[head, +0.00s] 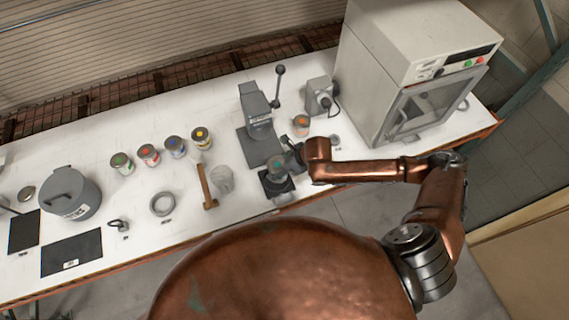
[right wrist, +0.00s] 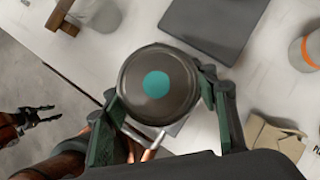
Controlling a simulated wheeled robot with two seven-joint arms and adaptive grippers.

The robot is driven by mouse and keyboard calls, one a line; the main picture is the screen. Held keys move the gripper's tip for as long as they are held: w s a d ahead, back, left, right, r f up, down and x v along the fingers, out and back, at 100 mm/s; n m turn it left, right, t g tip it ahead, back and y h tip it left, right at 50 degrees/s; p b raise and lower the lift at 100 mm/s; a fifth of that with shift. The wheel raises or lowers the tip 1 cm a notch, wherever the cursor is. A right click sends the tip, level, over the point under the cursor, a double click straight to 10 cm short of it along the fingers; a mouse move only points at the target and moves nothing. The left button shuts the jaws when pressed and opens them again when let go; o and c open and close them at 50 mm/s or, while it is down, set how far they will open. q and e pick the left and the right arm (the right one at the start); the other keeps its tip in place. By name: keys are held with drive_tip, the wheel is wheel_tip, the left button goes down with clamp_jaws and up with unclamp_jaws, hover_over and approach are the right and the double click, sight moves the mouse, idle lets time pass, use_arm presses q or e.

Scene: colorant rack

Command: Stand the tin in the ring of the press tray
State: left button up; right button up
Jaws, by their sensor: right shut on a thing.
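The tin (head: 277,164) is grey with a teal dot on its lid, and its lid (right wrist: 157,84) faces the right wrist camera. My right gripper (head: 291,160) is shut on the tin, with one green-black finger on each side in the right wrist view (right wrist: 160,100).
A glass beaker (head: 223,181) and a wooden-handled tool (head: 207,187) are left. Several colour-dotted tins stand farther left. A large oven (head: 410,75) fills the right.

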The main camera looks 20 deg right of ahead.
drive_tip(key=shift+w+a+f, duration=0.1)
drive_tip(key=shift+a+f, duration=0.2)
drive_tip(key=shift+a+f+p, duration=0.15)
drive_tip(key=shift+f+p, duration=0.4)
drive_tip(key=shift+f, duration=0.4)
drive_tip(key=shift+w+f, duration=0.1)
drive_tip(key=shift+f, duration=0.65)
drive_tip(key=o, duration=1.4)
drive_tip(key=shift+c, duration=0.2)
use_arm(q)
drive_tip(key=shift+s+r, duration=0.4)
drive_tip(key=shift+r, duration=0.4)
drive_tip(key=shift+f+b, duration=0.7)
drive_tip(key=shift+f, duration=0.2)
use_arm(e)
drive_tip(key=v, duration=1.2)
